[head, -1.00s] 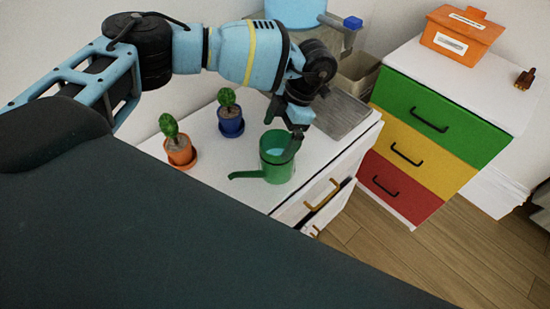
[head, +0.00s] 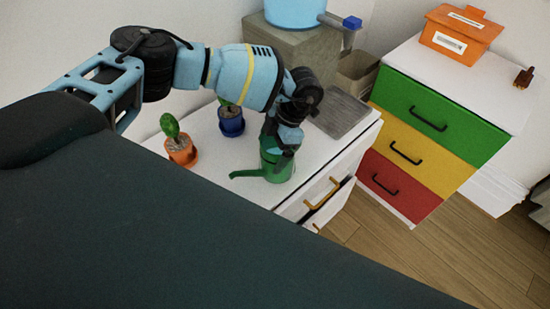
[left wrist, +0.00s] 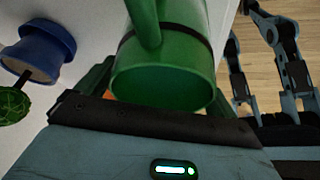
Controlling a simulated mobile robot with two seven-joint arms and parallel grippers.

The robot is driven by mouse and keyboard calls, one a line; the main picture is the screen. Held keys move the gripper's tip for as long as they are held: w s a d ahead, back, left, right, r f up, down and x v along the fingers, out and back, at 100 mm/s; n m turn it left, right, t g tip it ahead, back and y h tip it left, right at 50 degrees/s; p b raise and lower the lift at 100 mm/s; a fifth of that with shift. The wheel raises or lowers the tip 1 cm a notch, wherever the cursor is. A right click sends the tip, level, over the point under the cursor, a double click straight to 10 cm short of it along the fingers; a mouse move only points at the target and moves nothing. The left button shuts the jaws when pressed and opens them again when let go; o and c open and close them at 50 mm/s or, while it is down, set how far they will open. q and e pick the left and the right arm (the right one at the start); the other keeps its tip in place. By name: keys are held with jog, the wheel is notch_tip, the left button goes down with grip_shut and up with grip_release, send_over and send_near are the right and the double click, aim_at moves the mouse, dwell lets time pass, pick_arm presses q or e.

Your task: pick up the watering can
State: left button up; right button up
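The green watering can (head: 277,168) stands upright on the white cabinet top, its spout pointing left. My left gripper (head: 284,155) is down at the can and hides part of its rim and body. In the left wrist view the can (left wrist: 165,75) lies between the two dark fingers of my left gripper (left wrist: 155,88), one at each side. The fingers look apart, and a firm grip on the can does not show. My right gripper does not show in the head view.
An orange pot (head: 182,152) and a blue pot (head: 231,121) with plants stand left of the can; the blue one also shows in the wrist view (left wrist: 40,48). A grey tray (head: 343,114) lies behind right. A coloured drawer unit (head: 420,135) stands at right.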

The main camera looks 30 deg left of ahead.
pick_arm(q)
jog(key=c, duration=1.1)
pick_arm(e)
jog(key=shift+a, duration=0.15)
pick_arm(q)
jog(key=shift+r, duration=0.15)
jog(key=s+d+r, duration=0.1)
jog(key=d, duration=0.4)
jog(key=s+d+r+b, duration=0.1)
jog(key=s+d+r, duration=0.1)
jog(key=d, duration=0.3)
jog(key=s+d+r, duration=0.1)
jog(key=s+d, duration=0.1)
jog(key=d, duration=0.3)
jog(key=shift+d+r, duration=0.15)
jog(key=shift+r, duration=0.25)
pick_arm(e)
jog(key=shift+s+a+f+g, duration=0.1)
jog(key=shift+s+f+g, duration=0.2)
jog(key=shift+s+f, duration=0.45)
